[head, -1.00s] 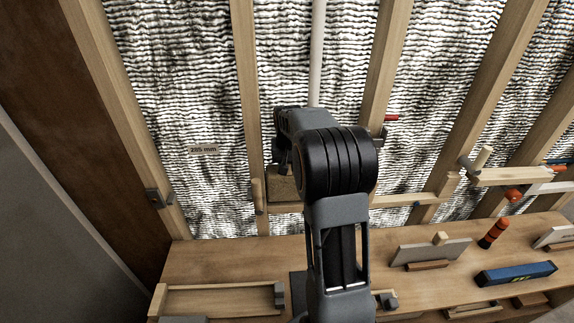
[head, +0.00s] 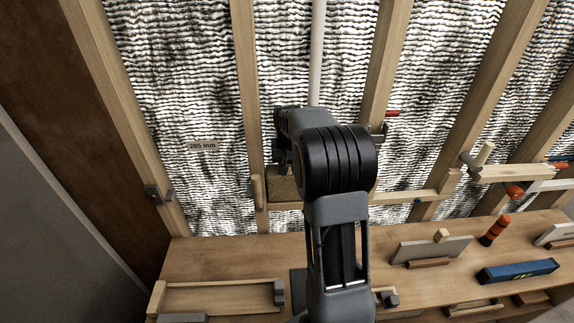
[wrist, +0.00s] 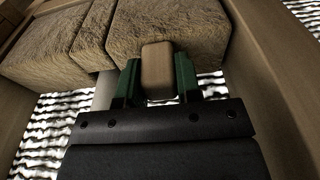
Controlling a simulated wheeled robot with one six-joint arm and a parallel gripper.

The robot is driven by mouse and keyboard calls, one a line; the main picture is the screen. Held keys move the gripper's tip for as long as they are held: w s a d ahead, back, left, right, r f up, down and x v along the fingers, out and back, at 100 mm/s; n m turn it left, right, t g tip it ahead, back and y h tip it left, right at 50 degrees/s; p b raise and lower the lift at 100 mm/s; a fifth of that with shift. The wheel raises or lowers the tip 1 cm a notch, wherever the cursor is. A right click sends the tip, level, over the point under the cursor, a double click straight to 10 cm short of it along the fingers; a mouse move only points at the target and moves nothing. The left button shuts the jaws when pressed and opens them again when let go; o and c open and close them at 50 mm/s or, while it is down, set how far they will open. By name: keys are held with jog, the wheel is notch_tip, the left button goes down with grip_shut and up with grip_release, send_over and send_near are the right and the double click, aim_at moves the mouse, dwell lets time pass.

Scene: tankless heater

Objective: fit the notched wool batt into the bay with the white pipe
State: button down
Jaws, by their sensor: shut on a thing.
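The brown wool batt (wrist: 165,35) fills the upper part of the wrist view, between wooden studs. A narrow gap (wrist: 108,40) runs through it, in line with the white pipe (wrist: 105,90) below it. My gripper (wrist: 157,75) has green fingers shut on a tan wooden block at the batt's near face. In the head view the white pipe (head: 316,50) runs down the bay behind my arm. Only a left corner of the batt (head: 282,187) shows there, beside the left stud and above a wooden crosspiece. My arm hides the rest and the gripper; how deep the batt sits is unclear.
Studs (head: 248,90) and (head: 378,90) flank the bay. A wooden crosspiece (head: 410,197) crosses low, with a small peg (head: 257,190) at its left. The bench (head: 220,262) below holds a wooden tray (head: 220,298), a grey panel (head: 430,250) and a blue box (head: 517,271).

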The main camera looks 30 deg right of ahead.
jog(key=shift+f, duration=0.25)
dwell(0.7)
jog(key=c, duration=0.7)
grip_release()
jog(key=r, duration=0.4)
jog(key=s+r+b, duration=0.1)
jog(key=r, duration=0.8)
jog(key=shift+s+a+r+b, duration=0.3)
jog(key=shift+a+r, duration=0.05)
jog(key=shift+a, duration=0.05)
